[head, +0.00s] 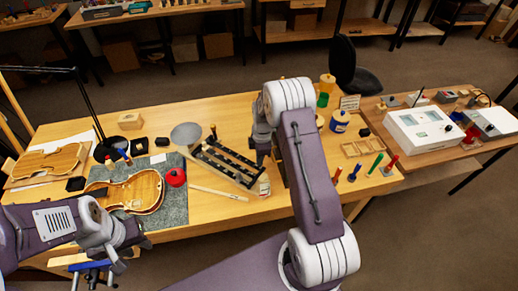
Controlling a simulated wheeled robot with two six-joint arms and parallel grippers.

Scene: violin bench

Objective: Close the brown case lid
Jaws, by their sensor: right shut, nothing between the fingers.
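My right gripper (263,158) points down over the middle of the bench, just right of a wooden tray (246,184) with long black pieces in it. It is shut and empty. My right arm hides much of the bench behind it. A narrow dark brown patch (279,168) shows between that gripper and the arm; I cannot tell whether it is part of the brown case or its lid. No case lid is clearly visible elsewhere. My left gripper (125,250) is low at the bench's front left, near the violin body; its finger opening is unclear.
The violin body (143,190) lies on a grey mat (174,213) beside a red round object (176,177). A lamp (104,148) stands at the left. Blue-labelled jar (339,122), wooden frame (362,147) and coloured upright tools (375,164) occupy the right. The bench's front middle is fairly clear.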

